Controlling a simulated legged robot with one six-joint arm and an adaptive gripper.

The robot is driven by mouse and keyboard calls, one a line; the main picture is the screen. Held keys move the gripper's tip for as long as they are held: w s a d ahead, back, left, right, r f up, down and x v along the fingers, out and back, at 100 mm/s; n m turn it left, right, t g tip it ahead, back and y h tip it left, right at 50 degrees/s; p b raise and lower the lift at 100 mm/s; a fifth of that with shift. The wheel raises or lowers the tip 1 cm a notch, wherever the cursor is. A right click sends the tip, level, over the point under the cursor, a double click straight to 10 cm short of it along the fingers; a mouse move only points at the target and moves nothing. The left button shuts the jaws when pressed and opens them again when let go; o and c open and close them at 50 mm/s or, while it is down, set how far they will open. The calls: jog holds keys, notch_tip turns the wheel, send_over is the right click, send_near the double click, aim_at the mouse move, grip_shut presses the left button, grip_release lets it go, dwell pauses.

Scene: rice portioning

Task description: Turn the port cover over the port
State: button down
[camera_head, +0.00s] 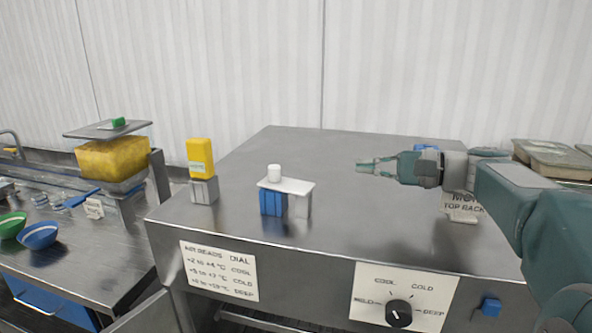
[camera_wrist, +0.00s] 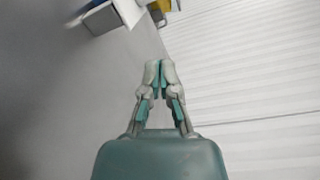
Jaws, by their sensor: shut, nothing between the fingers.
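No part is clearly marked as the port cover or the port, and I cannot tell them for sure. A flat white plate (camera_head: 287,186) lies across a blue ribbed block (camera_head: 272,203) and a grey block (camera_head: 302,206) on the steel top. A white cylinder (camera_head: 274,172) stands on the plate. My gripper (camera_head: 364,166) is shut and empty above the steel top, to the right of the plate and apart from it. In the wrist view my gripper (camera_wrist: 160,72) has its fingertips together, and the stand's grey block (camera_wrist: 114,18) is partly in view at upper left.
A yellow block (camera_head: 200,152) stands on a grey base left of the plate. A dial (camera_head: 399,313) is on the front panel. A label reading "TOP RACK" (camera_head: 461,207) stands under my arm. The steel top (camera_head: 330,150) is clear behind the plate.

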aim_at(294, 180)
jog(key=shift+s+d+f+n+t, duration=0.15)
jog(key=shift+s+f+n+t, duration=0.1)
jog(key=shift+f+n+t, duration=0.35)
jog(key=shift+f+n, duration=0.2)
jog(key=shift+n, duration=0.2)
jog(key=shift+a+f+n+t, duration=0.2)
jog(key=shift+a+n+t, duration=0.1)
jog(key=shift+a+t, duration=0.1)
jog(key=x, duration=0.9)
jog(key=shift+r, duration=0.1)
jog(key=a, duration=0.1)
jog(key=s+a, duration=0.1)
jog(key=a, duration=0.1)
jog(key=shift+a, duration=0.25)
jog(key=shift+s+a, duration=0.1)
jog(key=shift+a, duration=0.25)
